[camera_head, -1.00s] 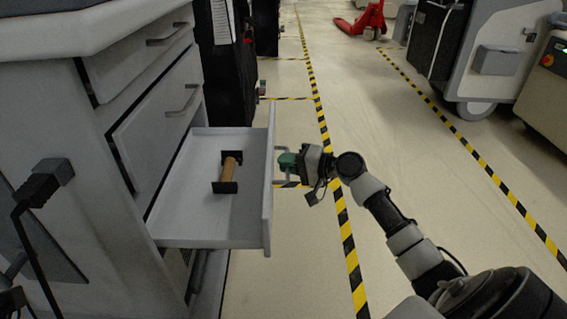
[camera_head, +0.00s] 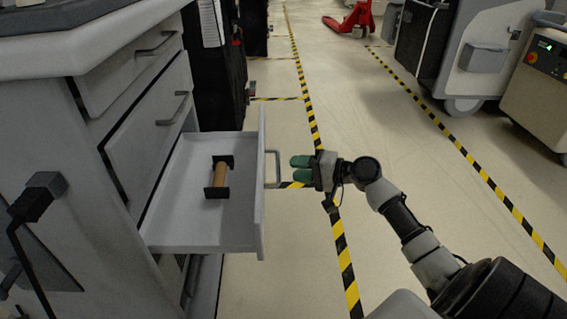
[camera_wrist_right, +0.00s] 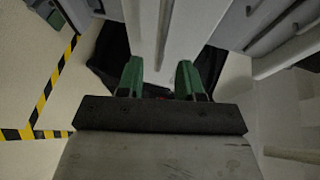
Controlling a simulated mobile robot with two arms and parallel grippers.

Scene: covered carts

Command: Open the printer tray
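The open tray (camera_head: 200,232) is a light grey drawer pulled far out of the grey cabinet. Its front panel (camera_head: 261,185) faces right and carries a bar handle (camera_head: 277,169). Inside lies a brown roller with black square ends (camera_head: 218,177). My right gripper (camera_head: 300,168), with green fingertips, is open and empty just right of the handle, apart from it. In the right wrist view its two green fingers (camera_wrist_right: 160,80) stand apart with nothing between them. The dark arm part at the left edge is mine; no left fingertips can be made out.
Two shut drawers (camera_head: 150,110) sit above the open tray in the cabinet (camera_head: 60,130). A black covered cart (camera_head: 218,70) stands behind. Grey machines (camera_head: 480,60) and a red pallet jack (camera_head: 352,20) stand farther back.

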